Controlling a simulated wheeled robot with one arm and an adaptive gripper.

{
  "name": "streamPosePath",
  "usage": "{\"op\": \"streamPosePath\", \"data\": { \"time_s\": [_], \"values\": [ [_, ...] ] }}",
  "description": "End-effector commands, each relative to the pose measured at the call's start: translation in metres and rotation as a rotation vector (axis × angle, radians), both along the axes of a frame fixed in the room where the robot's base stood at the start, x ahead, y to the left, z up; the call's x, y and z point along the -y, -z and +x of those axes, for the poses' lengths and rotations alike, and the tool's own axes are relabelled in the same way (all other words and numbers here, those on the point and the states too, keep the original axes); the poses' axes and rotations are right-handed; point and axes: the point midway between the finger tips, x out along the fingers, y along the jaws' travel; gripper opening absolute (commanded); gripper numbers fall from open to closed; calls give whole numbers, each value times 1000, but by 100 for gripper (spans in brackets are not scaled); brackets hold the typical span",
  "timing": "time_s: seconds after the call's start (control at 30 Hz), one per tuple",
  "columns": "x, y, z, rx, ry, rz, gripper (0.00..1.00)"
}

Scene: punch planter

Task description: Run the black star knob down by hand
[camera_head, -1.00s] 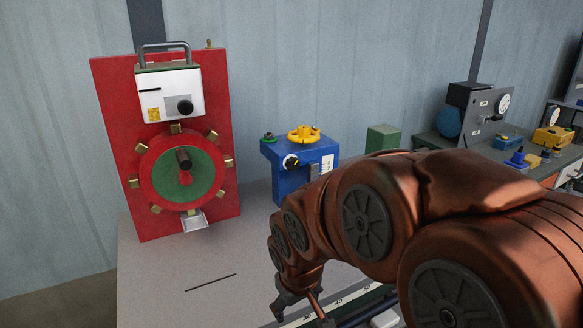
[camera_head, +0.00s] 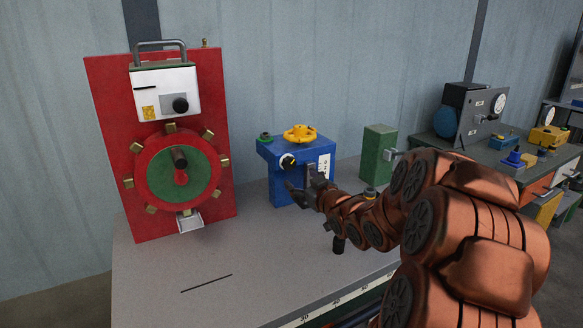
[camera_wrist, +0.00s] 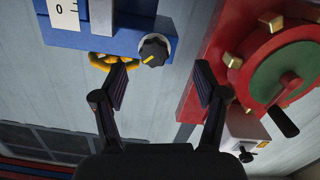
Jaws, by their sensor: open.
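A black fluted knob with a yellow pointer line (camera_wrist: 153,50) sits on the front of the blue box (camera_wrist: 115,38); the knob also shows in the head view (camera_head: 287,161). I cannot tell whether it is the star knob. My gripper (camera_wrist: 162,82) is open and empty, its fingers spread below the knob in the wrist view and not around it. In the head view my gripper (camera_head: 303,188) is close in front of the blue box (camera_head: 262,150). A small dark upright part (camera_head: 338,243) stands on the bench under my arm, partly hidden by it.
A yellow handwheel (camera_head: 300,133) tops the blue box. The red panel (camera_head: 108,110) with its green-centred wheel (camera_head: 200,172) and crank stands left. A green block (camera_head: 376,155) is right. The bench front-left (camera_head: 150,275) is clear except for a dark slot.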

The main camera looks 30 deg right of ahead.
Motion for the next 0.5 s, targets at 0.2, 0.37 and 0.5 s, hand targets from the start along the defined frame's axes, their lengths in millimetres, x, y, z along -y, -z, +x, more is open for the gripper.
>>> {"op": "streamPosePath", "data": {
  "time_s": [0.2,0.37,0.5],
  "values": [
    [7,-10,2,69,-13,-4,72],
    [8,-10,16,69,-15,-2,72],
    [10,-11,36,70,-14,-4,72]
  ]
}}
